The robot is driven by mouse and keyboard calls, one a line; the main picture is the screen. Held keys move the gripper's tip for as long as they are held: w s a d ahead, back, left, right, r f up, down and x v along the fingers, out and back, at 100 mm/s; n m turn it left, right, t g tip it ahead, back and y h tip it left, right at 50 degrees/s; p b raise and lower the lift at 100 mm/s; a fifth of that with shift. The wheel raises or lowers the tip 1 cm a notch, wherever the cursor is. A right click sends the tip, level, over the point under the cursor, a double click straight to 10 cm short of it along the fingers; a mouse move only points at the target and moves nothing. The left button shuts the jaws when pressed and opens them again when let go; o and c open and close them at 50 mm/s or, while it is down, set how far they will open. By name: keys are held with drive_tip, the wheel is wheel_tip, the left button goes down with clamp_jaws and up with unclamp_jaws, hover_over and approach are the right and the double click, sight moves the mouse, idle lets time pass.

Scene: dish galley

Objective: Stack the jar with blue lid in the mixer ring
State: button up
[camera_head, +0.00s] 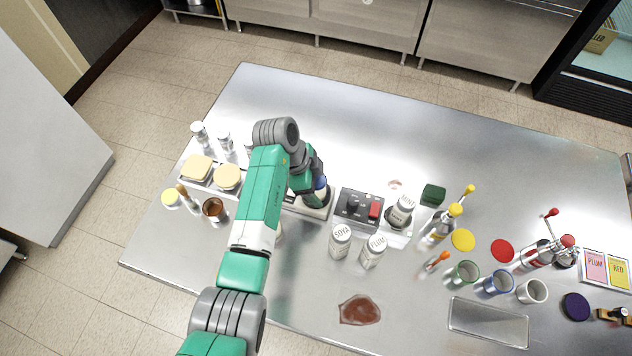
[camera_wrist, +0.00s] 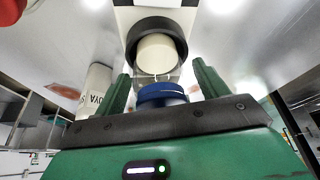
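The jar with the blue lid (camera_wrist: 162,95) has a clear body with cream-coloured contents. In the wrist view its lid is between the two green fingers of my gripper (camera_wrist: 162,88), with a narrow gap visible on each side. Its body lines up with the black mixer ring (camera_wrist: 133,40) on a white plate and looks to be inside it; I cannot tell how deep it sits. In the head view, the blue lid (camera_head: 320,183) shows beside my gripper (camera_head: 318,180), over the plate left of the control box (camera_head: 358,208). My arm partly hides this area.
A plum bottle (camera_head: 403,210) stands right of the control box. A soya bottle (camera_head: 340,240) and another plum bottle (camera_head: 373,250) stand in front. A brown spill (camera_head: 359,310) lies near the front edge.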

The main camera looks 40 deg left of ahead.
drive_tip(key=shift+r, duration=0.1)
drive_tip(key=v, duration=1.2)
drive_tip(key=shift+r, duration=0.3)
drive_tip(key=shift+w+d, duration=0.1)
